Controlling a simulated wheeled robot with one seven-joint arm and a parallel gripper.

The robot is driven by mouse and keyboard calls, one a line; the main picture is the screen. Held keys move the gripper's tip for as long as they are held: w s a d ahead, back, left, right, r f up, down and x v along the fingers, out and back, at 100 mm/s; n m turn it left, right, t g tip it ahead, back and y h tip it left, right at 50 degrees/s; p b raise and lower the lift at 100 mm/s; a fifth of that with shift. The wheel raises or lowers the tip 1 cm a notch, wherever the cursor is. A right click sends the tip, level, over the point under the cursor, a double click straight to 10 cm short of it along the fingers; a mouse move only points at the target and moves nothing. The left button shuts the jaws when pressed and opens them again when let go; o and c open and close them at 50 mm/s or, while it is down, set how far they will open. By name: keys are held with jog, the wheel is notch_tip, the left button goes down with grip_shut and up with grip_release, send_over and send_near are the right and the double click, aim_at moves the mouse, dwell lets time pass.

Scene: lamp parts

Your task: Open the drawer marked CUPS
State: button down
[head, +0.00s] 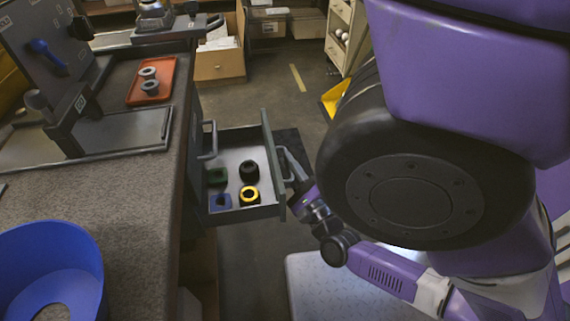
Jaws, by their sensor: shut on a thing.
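A grey drawer (270,150) stands pulled out from the side of the workbench, its inside in view. The drawer's front faces away from the camera, so I cannot see any CUPS marking. My gripper (291,176) is at the handle on the outer face of the drawer front and is shut on it. The fingertips are small and partly hidden.
The bench top (130,195) carries a blue bin (50,265) and an orange tray (152,80) with two grey rings. Another handle (210,140) shows on the bench side beside the drawer. A cardboard box (220,65) stands behind.

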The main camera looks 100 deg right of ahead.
jog(key=c, duration=1.8)
grip_release()
jog(key=shift+o, duration=0.2)
jog(key=shift+a, duration=0.1)
jog(key=p+v, duration=0.1)
jog(key=v, duration=0.6)
jog(key=shift+s+a, duration=0.15)
jog(key=shift+a, duration=0.2)
jog(key=shift+f, duration=0.1)
